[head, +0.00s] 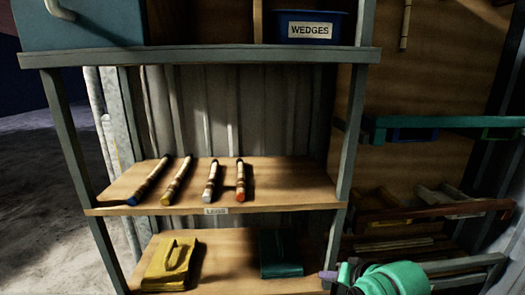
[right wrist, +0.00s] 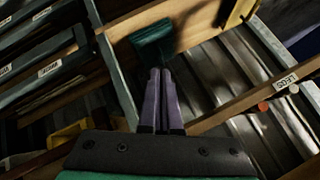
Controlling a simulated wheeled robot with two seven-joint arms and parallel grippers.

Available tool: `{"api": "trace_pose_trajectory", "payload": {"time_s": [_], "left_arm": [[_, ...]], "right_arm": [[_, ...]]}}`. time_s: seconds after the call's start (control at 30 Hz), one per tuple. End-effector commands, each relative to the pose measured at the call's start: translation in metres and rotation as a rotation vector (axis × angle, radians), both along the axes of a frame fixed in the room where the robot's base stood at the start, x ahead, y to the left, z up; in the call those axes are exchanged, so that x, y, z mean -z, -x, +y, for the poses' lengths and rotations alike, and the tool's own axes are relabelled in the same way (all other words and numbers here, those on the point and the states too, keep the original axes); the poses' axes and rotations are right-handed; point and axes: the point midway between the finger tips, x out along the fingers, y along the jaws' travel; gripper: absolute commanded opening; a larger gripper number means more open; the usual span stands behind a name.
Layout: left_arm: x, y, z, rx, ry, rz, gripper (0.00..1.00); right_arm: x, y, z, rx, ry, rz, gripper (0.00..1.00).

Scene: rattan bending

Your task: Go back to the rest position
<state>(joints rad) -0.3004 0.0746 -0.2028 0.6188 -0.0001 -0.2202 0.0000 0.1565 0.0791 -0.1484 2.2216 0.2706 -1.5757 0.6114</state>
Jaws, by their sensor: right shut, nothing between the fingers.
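My right gripper (head: 330,276) shows at the bottom edge of the head view, in front of the rack's lower right corner. In the right wrist view its two purple fingers (right wrist: 161,92) are together with nothing between them. They point toward a teal object (right wrist: 154,41) on the lower shelf; I cannot tell the gap between them. My left gripper is in neither view.
A grey rack (head: 215,208) holds several rods with coloured ends on a shelf labelled LEGS. Below lie a yellow handled block (head: 168,265) and a teal one (head: 281,255). A blue WEDGES bin (head: 311,27) sits above. Racking (head: 440,212) stands at right; open floor (head: 45,190) lies left.

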Motion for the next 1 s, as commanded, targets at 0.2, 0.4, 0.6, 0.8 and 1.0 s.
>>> {"api": "trace_pose_trajectory", "payload": {"time_s": [0.2, 0.4, 0.6, 0.8, 1.0], "left_arm": [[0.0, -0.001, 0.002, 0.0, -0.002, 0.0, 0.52], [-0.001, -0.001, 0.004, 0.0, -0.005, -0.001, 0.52], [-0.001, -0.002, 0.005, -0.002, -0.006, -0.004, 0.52], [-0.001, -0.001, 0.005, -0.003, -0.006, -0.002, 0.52], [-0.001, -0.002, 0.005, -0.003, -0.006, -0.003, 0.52]], "right_arm": [[0.094, 0.095, -0.036, -0.153, 0.282, 0.156, 0.0], [0.133, 0.166, -0.059, -0.3, 0.454, 0.27, 0.0], [0.175, 0.197, -0.069, -0.397, 0.536, 0.345, 0.0], [0.251, 0.193, -0.067, -0.408, 0.53, 0.376, 0.0], [0.347, 0.213, -0.069, -0.428, 0.525, 0.42, 0.0]]}}
